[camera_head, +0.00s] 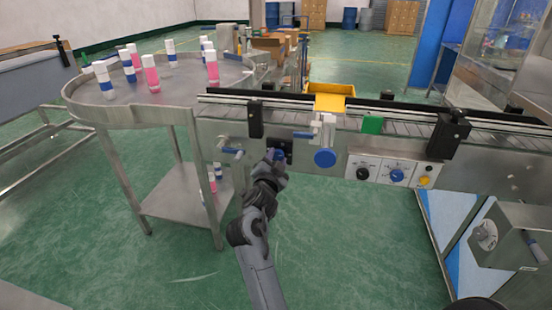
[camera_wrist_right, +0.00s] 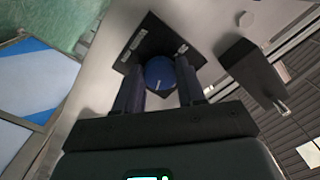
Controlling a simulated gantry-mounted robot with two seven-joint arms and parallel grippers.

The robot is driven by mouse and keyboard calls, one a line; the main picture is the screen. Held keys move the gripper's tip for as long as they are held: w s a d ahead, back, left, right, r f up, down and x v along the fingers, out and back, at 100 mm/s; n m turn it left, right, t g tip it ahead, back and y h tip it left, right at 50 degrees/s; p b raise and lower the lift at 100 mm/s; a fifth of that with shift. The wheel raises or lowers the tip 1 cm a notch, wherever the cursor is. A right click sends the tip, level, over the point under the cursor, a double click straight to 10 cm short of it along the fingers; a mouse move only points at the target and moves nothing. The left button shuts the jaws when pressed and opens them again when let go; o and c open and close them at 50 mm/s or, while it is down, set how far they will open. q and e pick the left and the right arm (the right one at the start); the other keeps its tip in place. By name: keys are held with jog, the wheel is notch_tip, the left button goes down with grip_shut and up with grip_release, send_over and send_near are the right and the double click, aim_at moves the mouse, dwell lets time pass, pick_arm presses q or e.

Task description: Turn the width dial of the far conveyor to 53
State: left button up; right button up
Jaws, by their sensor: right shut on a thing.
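The width dial is a round blue knob with a white pointer mark, on a black plate (camera_wrist_right: 150,42). In the right wrist view the dial (camera_wrist_right: 160,73) sits between the two fingers of my right gripper (camera_wrist_right: 158,83). The gripper is shut on it. In the head view my right gripper (camera_head: 278,160) reaches up to the dial on the front side of the conveyor (camera_head: 230,135) and covers most of it. The white labels on the plate are too small to read. My left gripper is not in view.
A black bracket (camera_wrist_right: 252,68) stands close to the fingers. A round steel table (camera_head: 125,100) with several bottles is at the left. Green floor below is open.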

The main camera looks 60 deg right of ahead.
jog(key=m, duration=0.3)
jog(key=shift+m, duration=0.3)
jog(key=shift+m+b, duration=0.3)
jog(key=shift+m, duration=1.1)
jog(key=o, duration=1.1)
jog(key=shift+r, duration=0.1)
jog(key=shift+c, duration=0.2)
